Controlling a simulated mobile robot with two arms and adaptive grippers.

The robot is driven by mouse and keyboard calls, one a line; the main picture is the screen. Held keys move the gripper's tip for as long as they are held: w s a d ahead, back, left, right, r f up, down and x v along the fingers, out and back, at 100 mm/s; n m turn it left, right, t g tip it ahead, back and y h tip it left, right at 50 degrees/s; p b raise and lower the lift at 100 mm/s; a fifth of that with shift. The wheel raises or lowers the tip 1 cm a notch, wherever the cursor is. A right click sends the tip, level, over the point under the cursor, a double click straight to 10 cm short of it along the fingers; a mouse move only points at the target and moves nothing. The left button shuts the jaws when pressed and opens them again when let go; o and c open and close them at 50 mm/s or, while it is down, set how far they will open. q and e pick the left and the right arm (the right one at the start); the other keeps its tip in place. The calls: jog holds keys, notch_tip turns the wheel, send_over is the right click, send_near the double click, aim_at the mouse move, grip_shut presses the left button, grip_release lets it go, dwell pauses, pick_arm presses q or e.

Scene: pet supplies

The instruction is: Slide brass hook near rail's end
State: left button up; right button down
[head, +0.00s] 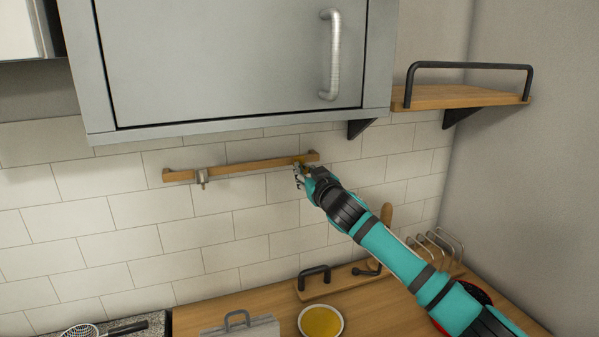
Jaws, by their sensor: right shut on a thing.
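A wooden rail (240,168) is fixed along the white tiled wall below the grey cabinet. My right gripper (301,174) is at the rail's right part, close to its right end, and is shut on the brass hook (299,162). Only a small brass-coloured bit of the hook shows; the fingers hide most of it. A second hook, silvery grey (202,178), hangs on the rail toward its left end. My left gripper is out of view.
The grey cabinet (230,60) overhangs just above the rail. A wooden shelf (465,97) with a black rail is at the upper right. Below, the wooden counter (240,300) holds a board with black handles (345,281), a yellow-filled dish (321,321) and a wire rack (437,248).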

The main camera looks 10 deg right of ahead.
jog(key=shift+r, duration=0.15)
jog(key=c, duration=1.6)
grip_release()
jog(key=shift+d, duration=0.2)
jog(key=shift+o, duration=0.9)
jog(key=shift+s, duration=0.15)
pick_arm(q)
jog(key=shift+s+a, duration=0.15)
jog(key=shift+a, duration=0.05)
pick_arm(e)
jog(key=v, duration=1.1)
jog(key=shift+s, duration=0.4)
